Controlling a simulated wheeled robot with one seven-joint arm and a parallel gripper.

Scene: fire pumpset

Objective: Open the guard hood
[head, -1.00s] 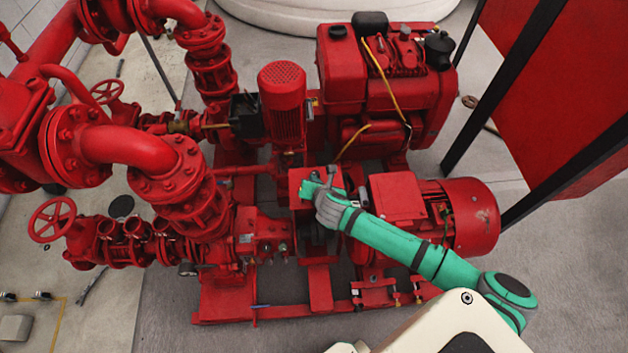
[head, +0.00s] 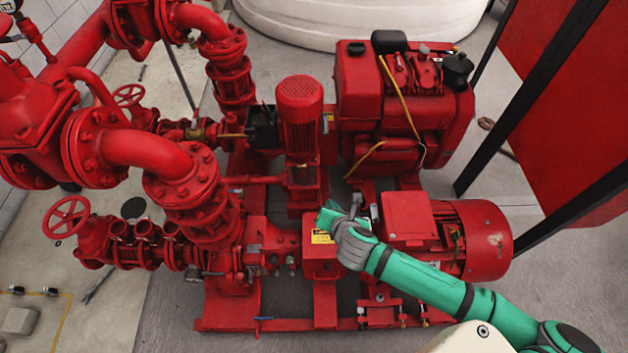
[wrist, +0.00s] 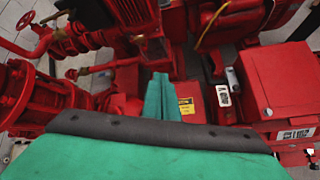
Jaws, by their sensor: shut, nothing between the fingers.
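The guard hood (head: 322,266) is a red box with a yellow warning label, between the pump on the left and the motor on the right. It looks down over the coupling, which is hidden. The hood also shows in the wrist view (wrist: 192,94), just right of the fingers. My gripper (head: 327,214) has green fingers and a grey hand, and lies over the hood's far part. In the wrist view the green fingers (wrist: 158,90) are together and hold nothing. I cannot tell whether they touch the hood.
The red motor (head: 478,240) is right of the hood, partly behind my arm. A vertical red pump motor (head: 299,115) and the engine (head: 385,105) stand behind. Pipes and valves (head: 130,150) crowd the left. The floor in front is clear.

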